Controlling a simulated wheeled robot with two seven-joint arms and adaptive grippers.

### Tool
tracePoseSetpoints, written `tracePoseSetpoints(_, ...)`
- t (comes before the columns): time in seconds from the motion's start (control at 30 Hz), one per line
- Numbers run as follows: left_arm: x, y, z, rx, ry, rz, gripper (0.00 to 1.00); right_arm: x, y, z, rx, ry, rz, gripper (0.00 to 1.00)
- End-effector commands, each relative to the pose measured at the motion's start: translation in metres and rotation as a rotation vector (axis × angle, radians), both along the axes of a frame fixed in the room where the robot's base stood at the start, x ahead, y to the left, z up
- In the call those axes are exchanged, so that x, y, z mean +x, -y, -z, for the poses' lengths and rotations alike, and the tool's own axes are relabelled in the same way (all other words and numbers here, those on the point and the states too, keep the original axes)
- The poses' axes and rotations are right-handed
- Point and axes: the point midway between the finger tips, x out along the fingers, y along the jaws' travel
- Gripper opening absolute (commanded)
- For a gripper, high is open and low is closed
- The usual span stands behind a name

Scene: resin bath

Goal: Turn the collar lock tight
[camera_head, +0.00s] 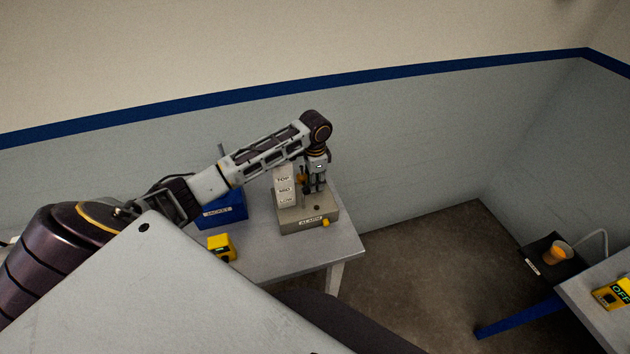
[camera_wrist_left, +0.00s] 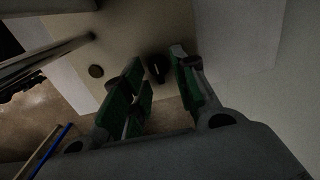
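My left gripper (camera_head: 316,187) points down at the stand with the TOP, MID and LOW label plate (camera_head: 284,187), on the box marked ALARM (camera_head: 308,218). In the left wrist view its green-padded fingers (camera_wrist_left: 158,58) are apart. A small black knob (camera_wrist_left: 157,69) shows between them, with slight gaps on both sides; it may be the collar lock, but I cannot tell for sure. The gripper hides part of the stand in the head view. My right gripper is not in view.
A blue box (camera_head: 222,210) and a yellow device (camera_head: 221,247) share the grey table (camera_head: 300,262). A yellow knob (camera_head: 326,223) is on the box front. At the right, an orange cup (camera_head: 558,253) and a yellow OFF device (camera_head: 612,294) stand apart. Walls close the back.

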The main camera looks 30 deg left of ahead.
Motion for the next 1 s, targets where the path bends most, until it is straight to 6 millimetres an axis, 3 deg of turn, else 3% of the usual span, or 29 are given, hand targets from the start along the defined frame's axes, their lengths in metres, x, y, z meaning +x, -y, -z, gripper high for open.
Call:
tracePoseSetpoints(0.2,-0.0001,0.0001,0.0003,0.0,0.0,0.0,0.29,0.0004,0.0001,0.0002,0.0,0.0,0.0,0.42)
tracePoseSetpoints(0.43,0.0,0.0001,0.0002,0.0,0.0,0.0,0.0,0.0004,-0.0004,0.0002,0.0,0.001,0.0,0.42)
tracePoseSetpoints(1.0,-0.0002,0.0001,0.0,0.001,0.0,0.062,0.0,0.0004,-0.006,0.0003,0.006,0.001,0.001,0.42)
